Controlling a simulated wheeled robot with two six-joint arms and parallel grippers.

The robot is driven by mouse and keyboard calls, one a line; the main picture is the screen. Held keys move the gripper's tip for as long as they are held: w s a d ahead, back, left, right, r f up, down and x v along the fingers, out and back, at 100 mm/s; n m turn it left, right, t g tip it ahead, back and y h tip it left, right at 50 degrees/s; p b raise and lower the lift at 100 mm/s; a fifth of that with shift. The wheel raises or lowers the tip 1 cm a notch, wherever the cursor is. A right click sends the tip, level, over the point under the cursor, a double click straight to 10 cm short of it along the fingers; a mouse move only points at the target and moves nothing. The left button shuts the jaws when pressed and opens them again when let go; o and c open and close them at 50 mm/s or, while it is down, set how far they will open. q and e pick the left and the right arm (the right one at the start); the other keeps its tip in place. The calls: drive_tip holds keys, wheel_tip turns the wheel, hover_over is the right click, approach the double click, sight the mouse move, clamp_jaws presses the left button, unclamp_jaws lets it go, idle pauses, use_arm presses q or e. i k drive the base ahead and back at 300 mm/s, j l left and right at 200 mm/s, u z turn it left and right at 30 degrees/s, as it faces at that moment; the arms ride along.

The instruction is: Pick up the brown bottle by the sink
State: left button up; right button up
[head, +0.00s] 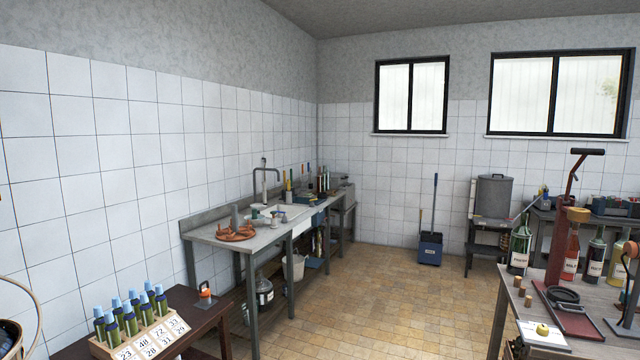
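The sink (290,211) is set in a long grey counter (221,239) along the left wall, under a dark curved tap (256,180). Small upright brownish shapes (323,182) stand close together past the sink's far end; they look like bottles, but are too small to tell which is the brown bottle. Several small containers stand at the sink's near edge. Neither of my grippers is in view.
A dark table with a crate of green bottles (140,325) stands at the near left. A wooden workbench (510,300) with several bottles stands at the right. The tiled floor (400,300) between is clear.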

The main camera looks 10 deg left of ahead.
sight(320, 181)
drive_tip(key=i, duration=6.25)
drive_tip(key=i+l+u, duration=0.3)
drive_tip(key=i, duration=0.25)
drive_tip(key=i+l+u, duration=0.3)
drive_tip(key=i, duration=0.3)
drive_tip(key=i+l+u, duration=0.3)
drive_tip(key=i+l, duration=0.15)
drive_tip(key=i, duration=0.05)
